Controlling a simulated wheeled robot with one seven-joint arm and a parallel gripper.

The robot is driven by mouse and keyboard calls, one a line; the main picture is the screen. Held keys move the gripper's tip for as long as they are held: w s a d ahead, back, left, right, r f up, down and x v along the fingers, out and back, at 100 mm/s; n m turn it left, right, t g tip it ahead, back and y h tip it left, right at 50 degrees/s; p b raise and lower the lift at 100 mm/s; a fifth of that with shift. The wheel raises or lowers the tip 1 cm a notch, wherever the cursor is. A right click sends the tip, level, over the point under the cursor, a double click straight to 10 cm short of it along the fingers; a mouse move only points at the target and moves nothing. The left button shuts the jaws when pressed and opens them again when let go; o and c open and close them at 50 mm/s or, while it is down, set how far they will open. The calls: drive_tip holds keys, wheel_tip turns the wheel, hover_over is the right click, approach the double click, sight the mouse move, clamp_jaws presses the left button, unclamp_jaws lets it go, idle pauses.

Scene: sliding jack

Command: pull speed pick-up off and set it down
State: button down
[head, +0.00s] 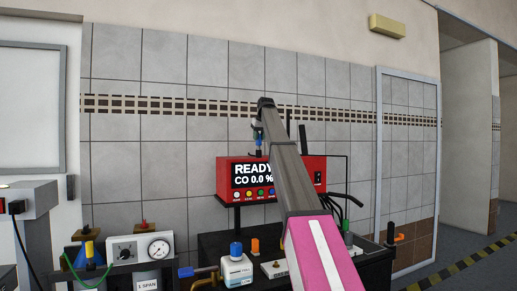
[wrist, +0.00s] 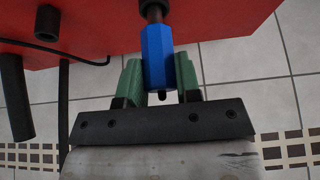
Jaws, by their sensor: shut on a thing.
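A blue hexagonal piece (wrist: 158,55), which I take for the speed pick-up, sits between the green fingers of my gripper (wrist: 158,74) in the wrist view. The fingers are shut on its sides. A dark round stem (wrist: 152,11) continues from its far end toward the red surface. I cannot tell whether the stem is seated or free. In the head view my gripper (head: 257,128) points down above the left part of the red analyser (head: 224,178), with a small blue part showing. The analyser display reads "READY" and "CO 0.0 %".
Dark cylinders (wrist: 17,100) and a thin cable stand beside my gripper in the wrist view. In the head view a black cart (head: 213,244) carries a white bottle (head: 236,268). A gauge box (head: 140,248) stands at left. The tiled wall is close behind.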

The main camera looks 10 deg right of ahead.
drive_tip(key=shift+r, duration=1.8)
